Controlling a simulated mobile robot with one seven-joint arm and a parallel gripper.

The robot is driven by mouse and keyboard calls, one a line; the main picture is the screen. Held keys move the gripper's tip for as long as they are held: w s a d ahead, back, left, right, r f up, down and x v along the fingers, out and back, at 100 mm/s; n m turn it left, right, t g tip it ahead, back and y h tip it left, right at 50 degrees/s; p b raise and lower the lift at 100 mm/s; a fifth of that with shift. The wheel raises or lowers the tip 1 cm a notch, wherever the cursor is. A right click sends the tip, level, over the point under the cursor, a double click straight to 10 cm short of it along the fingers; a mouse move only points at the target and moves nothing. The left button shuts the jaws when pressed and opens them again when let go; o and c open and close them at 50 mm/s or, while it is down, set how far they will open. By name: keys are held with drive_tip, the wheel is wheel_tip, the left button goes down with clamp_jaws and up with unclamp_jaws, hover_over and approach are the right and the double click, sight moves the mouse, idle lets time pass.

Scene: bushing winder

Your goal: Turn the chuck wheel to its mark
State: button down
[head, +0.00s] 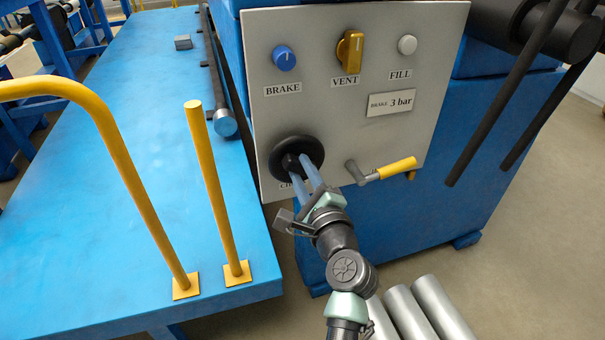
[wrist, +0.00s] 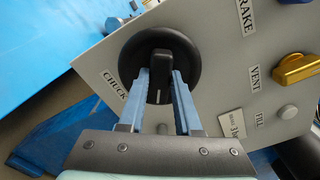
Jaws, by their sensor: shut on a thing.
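The black chuck wheel (head: 297,152) is on the lower left of the grey panel in the head view. It also shows in the wrist view (wrist: 188,55), a round disc with a raised bar grip (wrist: 160,65) across its middle. The "CHUCK" label (wrist: 115,87) is beside it. My gripper (head: 300,165) reaches the wheel from below, its two blue fingers on either side of the bar. In the wrist view the fingers (wrist: 161,85) are shut on the bar.
The panel (head: 345,120) also carries a blue brake knob (head: 284,58), a yellow vent handle (head: 349,52), a white fill button (head: 407,45) and a yellow-gripped crank (head: 385,170) right of the wheel. Yellow rails (head: 215,190) stand on the blue platform (head: 130,230) at left.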

drive_tip(key=n, duration=0.2)
drive_tip(key=n+b, duration=0.1)
drive_tip(key=n, duration=0.1)
drive_tip(key=n+b, duration=0.1)
drive_tip(key=n, duration=0.1)
drive_tip(key=shift+f, duration=0.3)
drive_tip(key=n+b, duration=0.3)
drive_tip(key=n, duration=0.3)
drive_tip(key=shift+f+n+b, duration=0.1)
drive_tip(key=shift+n+b, duration=0.25)
drive_tip(key=shift+n, duration=0.05)
drive_tip(key=n+b, duration=0.3)
drive_tip(key=n, duration=0.2)
drive_tip(key=shift+d, duration=0.1)
drive_tip(key=n+b, duration=0.2)
drive_tip(key=n, duration=0.2)
drive_tip(key=shift+n+b, duration=0.6)
drive_tip(key=shift+n, duration=0.8)
drive_tip(key=c, duration=0.6)
unclamp_jaws()
drive_tip(key=p+v, duration=0.4)
drive_tip(key=v, duration=0.9)
drive_tip(key=shift+p, duration=0.35)
